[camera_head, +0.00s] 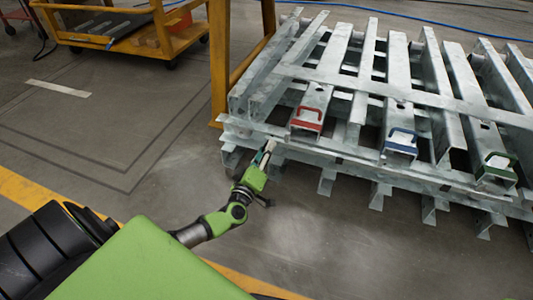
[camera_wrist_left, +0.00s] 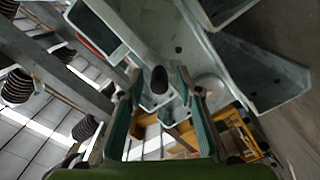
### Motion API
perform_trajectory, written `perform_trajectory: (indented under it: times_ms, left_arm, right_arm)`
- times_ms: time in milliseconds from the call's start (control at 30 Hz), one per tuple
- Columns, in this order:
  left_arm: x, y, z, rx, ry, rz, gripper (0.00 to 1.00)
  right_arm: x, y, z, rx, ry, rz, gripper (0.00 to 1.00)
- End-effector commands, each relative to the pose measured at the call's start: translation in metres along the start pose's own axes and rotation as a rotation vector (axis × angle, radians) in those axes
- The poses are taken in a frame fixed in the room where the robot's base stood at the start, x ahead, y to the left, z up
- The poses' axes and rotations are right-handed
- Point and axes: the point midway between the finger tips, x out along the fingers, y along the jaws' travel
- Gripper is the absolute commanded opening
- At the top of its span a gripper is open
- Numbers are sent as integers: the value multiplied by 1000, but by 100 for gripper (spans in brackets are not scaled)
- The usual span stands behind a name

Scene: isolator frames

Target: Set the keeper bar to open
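My left gripper (camera_head: 267,150) is at the frame's near left edge, below the red handle. In the left wrist view its two teal-padded fingers (camera_wrist_left: 160,88) stand apart. A dark rounded part or hole (camera_wrist_left: 159,79) shows between their tips, apparently not gripped. My right gripper is not in view.
A yellow post (camera_head: 219,60) stands at the frame's left end. A yellow cart (camera_head: 140,40) is at the back left. A blue hose (camera_head: 420,18) lies behind the frame.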

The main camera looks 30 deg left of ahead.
Motion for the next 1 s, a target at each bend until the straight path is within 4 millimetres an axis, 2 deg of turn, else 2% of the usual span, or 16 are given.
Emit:
perform_trajectory:
  times_ms: [133, 433, 467, 567, 767, 1000]
  left_arm:
    - [11, 0, 0, 1, 0, 1, 33]
    - [13, 0, 0, 1, -1, 0, 33]
    - [13, 0, 0, 1, -1, 0, 27]
    - [12, 0, 0, 1, -1, 0, 1]
    - [12, 2, 1, 0, 0, -1, 0]
    - [12, 23, 28, -5, -3, -1, 0]
  right_arm:
    - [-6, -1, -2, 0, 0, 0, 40]
    - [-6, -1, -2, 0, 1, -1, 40]
    - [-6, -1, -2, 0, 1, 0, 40]
    - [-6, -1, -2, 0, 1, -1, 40]
    - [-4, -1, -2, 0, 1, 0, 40]
    - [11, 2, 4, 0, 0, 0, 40]
